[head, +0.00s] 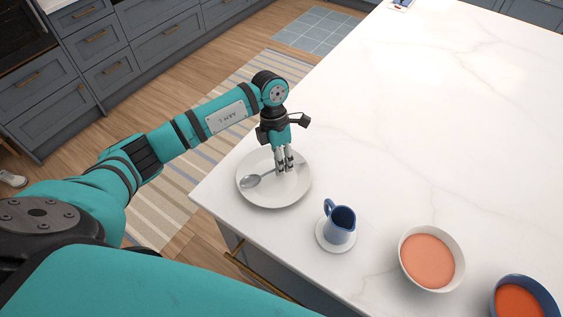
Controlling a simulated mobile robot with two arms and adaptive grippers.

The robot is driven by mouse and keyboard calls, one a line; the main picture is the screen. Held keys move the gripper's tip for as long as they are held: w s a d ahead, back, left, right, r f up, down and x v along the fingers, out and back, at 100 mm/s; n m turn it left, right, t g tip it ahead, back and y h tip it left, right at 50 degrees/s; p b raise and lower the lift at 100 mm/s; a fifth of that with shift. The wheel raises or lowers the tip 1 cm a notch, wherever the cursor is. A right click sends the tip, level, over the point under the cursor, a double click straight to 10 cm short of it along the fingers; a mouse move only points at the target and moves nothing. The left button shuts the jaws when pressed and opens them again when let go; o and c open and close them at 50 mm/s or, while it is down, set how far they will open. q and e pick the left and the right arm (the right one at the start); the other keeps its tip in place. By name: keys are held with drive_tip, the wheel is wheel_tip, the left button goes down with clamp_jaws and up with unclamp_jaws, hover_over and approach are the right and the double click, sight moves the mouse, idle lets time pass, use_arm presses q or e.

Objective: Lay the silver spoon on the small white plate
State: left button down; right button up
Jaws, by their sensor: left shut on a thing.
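The silver spoon (251,181) shows over the white plate (284,197) near the left corner of the counter. Its bowl points left and its handle runs right to my left gripper (284,169). That gripper points down over the plate and is shut on the spoon's handle, hiding part of it. I cannot tell whether the spoon touches the plate or is just above it. A smaller white saucer (323,238) lies to the right and nearer, under a blue jug (340,224). My right gripper is not in view.
A white bowl of orange soup (427,258) and a blue bowl of redder soup (520,299) stand at the lower right. The marble counter (430,110) is clear behind them. Its left edge runs close beside the plate.

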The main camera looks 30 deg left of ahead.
use_arm(q)
drive_tip(key=shift+f, duration=0.25)
drive_tip(key=c, duration=1.4)
unclamp_jaws()
drive_tip(key=shift+r, duration=0.1)
drive_tip(key=shift+r, duration=0.1)
drive_tip(key=v, duration=1.1)
drive_tip(key=shift+w+a+r, duration=0.1)
drive_tip(key=shift+r, duration=0.3)
drive_tip(key=shift+f, duration=0.1)
